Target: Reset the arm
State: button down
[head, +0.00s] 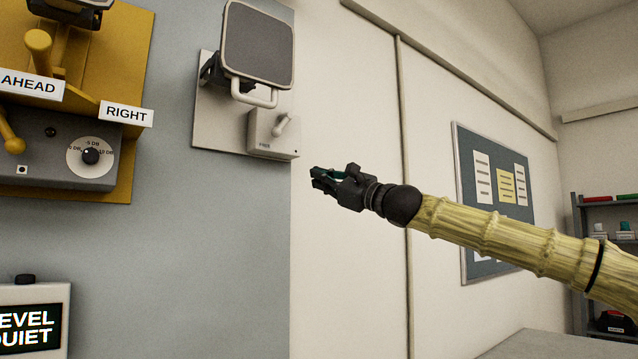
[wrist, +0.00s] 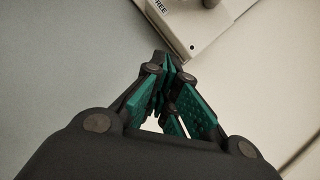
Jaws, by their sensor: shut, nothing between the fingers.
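My gripper (head: 318,177) is at the end of my arm, which reaches in from the right of the head view. It is dark with green finger pads, shut and empty. It hangs in front of the pale wall, below and to the right of a white wall unit (head: 262,143) with a small lever. In the wrist view the closed fingers (wrist: 168,70) point toward that unit (wrist: 195,22), whose label reads "FREE". The fingers look apart from it.
A yellow panel (head: 122,55) labelled AHEAD and RIGHT carries a grey dial box (head: 60,172) at the left. A small display (head: 28,322) is at lower left. A grey padded device (head: 257,45) is above the white unit. A notice board (head: 478,150) and shelves (head: 607,200) are at right.

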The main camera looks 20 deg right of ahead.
jog(key=shift+f, duration=0.1)
